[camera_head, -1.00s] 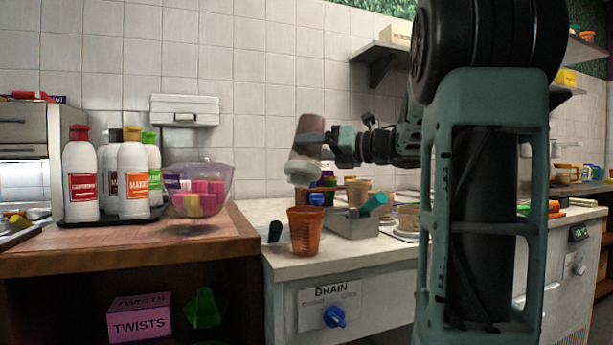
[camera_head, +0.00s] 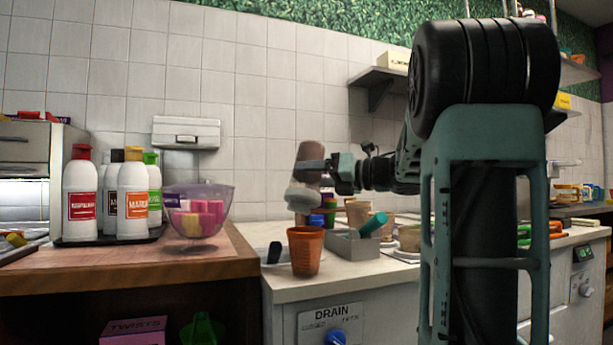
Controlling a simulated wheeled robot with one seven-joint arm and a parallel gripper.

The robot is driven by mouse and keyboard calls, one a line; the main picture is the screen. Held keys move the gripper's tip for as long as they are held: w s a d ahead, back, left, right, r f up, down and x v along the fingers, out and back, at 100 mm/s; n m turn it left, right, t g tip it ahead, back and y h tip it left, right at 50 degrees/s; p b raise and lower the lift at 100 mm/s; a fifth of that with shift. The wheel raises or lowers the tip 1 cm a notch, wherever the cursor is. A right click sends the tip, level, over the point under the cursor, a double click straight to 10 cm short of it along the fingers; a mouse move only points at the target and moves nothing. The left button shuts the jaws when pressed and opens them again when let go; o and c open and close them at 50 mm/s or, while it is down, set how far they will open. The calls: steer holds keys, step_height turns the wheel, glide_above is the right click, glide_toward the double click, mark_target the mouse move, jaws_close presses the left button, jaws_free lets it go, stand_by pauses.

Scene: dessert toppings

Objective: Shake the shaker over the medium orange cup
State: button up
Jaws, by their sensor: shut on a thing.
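The shaker has a brown body (camera_head: 310,165) and a whitish cap at its lower end (camera_head: 302,198). My gripper (camera_head: 318,165) is shut on its body and holds it tilted, cap down. The orange cup (camera_head: 306,252) stands upright on the light counter near its left front edge. The shaker's cap is just above the cup's rim in the picture, and I see a small gap or overlap there but cannot tell the exact depth.
A grey bin (camera_head: 352,245) with a teal-handled tool stands right of the cup. Several sauce bottles (camera_head: 133,200) and a clear bowl (camera_head: 198,212) stand on the wooden counter at left. A shelf (camera_head: 375,78) hangs on the wall behind my arm.

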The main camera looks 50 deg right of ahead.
mark_target(314, 146)
steer(key=shift+r, duration=0.15)
steer(key=shift+r+p, duration=2.45)
steer(key=shift+r, duration=2.45)
step_height(314, 146, down, 10)
steer(key=b, duration=1.1)
steer(key=shift+f, duration=0.2)
steer(key=shift+r, duration=0.2)
steer(key=shift+r+p, duration=3.05)
steer(key=shift+r, duration=1.95)
steer(key=shift+f, duration=0.1)
